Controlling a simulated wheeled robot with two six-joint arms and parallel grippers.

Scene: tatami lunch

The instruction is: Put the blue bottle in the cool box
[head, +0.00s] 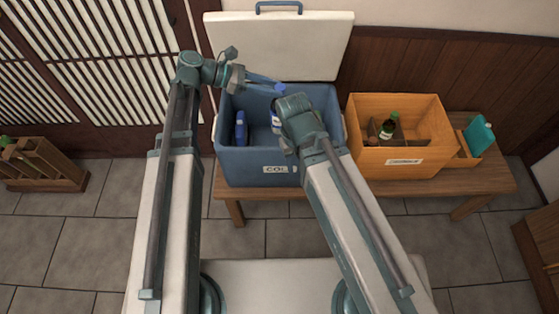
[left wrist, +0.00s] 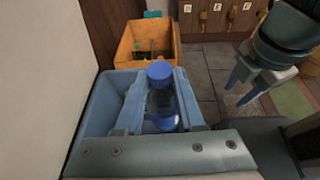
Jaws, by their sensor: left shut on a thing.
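The blue bottle (left wrist: 160,105) has a blue cap and a clear bluish body. My left gripper (left wrist: 158,100) is shut on it, one finger on each side. In the head view my left gripper (head: 264,79) is over the cool box, with the blue cap (head: 280,88) at its fingertips. The blue cool box (head: 262,160) stands on a bench with its lid (head: 285,45) up. I cannot tell how deep the bottle's base is. My right gripper (left wrist: 248,88) looks open and empty in the left wrist view; its arm hides part of the box in the head view.
A blue object (head: 240,128) stands inside the cool box at its left. An orange crate (head: 405,163) with a green-capped bottle (head: 388,126) is to the right on the wooden bench (head: 480,185). A teal item (head: 479,134) is beside it. A wooden rack (head: 40,165) is at far left.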

